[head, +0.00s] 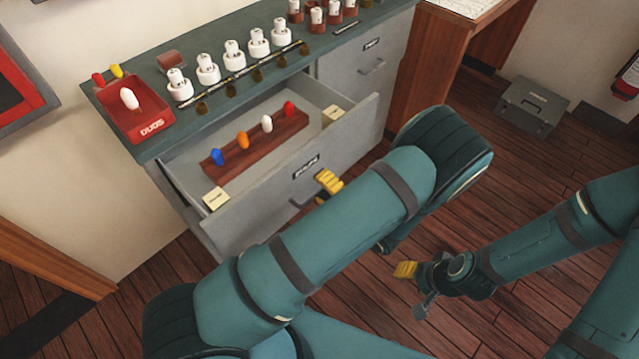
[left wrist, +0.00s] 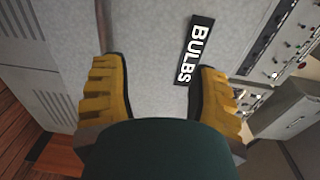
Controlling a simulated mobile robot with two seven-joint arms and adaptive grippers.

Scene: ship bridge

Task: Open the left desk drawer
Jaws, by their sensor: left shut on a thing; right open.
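The left desk drawer (head: 255,212) is grey and stands pulled out from the desk (head: 196,131), with its inside showing. Its front has a black label reading BULBS (left wrist: 195,50). The drawer handle (head: 298,204) is a thin bar on the front, and part of it shows at the upper left of the left wrist view (left wrist: 102,25). My left gripper (head: 328,184) has yellow fingers and is at the drawer front, shut on the handle. My arm hides part of the grip. My right gripper (head: 412,287) is open and empty above the floor, apart from the desk.
Inside the drawer lies a wooden rack (head: 262,140) with blue, orange, white and red bulbs. A red DUDS tray (head: 140,122) and several white-based pieces stand on the desktop. A second drawer (head: 365,75) at right is closed. A grey case (head: 532,106) sits on the floor.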

